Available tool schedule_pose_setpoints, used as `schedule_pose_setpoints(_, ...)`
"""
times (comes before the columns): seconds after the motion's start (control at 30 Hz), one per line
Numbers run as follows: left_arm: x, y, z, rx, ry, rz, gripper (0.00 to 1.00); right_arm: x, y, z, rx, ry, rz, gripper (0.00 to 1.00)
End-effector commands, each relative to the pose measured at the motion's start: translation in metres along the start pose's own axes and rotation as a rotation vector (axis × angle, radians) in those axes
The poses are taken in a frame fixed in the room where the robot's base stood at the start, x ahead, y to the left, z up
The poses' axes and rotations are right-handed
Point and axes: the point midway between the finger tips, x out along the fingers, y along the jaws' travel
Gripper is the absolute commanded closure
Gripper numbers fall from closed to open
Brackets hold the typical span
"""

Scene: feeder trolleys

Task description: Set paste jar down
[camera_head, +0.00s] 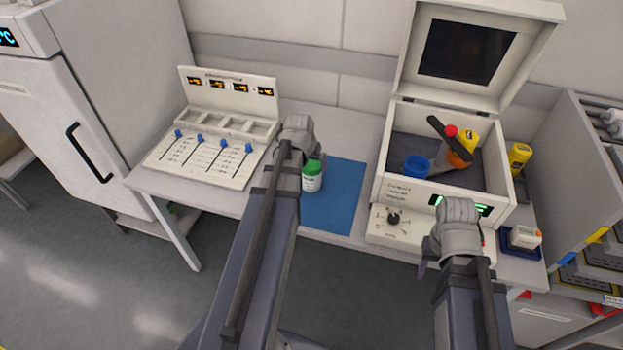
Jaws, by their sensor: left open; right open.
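The paste jar (312,178) is a small white jar with a green lid and a dark label. It stands upright on the blue mat (336,200), near the mat's left edge. My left gripper (300,150) is just left of the jar and partly overlaps it in the picture. Its fingers are largely hidden by my own wrist, and I cannot tell if they touch the jar. My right gripper (440,262) is in front of the white machine, lower right, with no object visible in it.
A white machine (408,215) with a raised lid holds a blue cup (415,167) and an orange-and-yellow container. Left is a white panel with blue sliders (210,155). A yellow bottle (519,157) and a small white box in a blue tray (524,237) stand right. The mat's right part is clear.

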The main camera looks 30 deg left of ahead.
Motion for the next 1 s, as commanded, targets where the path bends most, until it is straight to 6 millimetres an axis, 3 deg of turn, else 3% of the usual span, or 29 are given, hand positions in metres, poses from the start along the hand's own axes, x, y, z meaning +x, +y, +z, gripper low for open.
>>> schedule_pose_setpoints(0.4,0.05,0.003,-0.003,0.0,0.0,0.0,0.0,0.045,-0.004,-0.003,0.0,0.0,0.0,0.5)
schedule_pose_setpoints(0.7,0.05,0.003,-0.004,0.0,0.0,0.0,0.01,0.044,-0.004,-0.003,0.0,0.0,0.0,0.5)
schedule_pose_setpoints(1.0,0.05,0.003,-0.004,0.0,0.0,0.0,0.35,0.044,-0.004,-0.003,0.0,0.0,0.0,0.5)
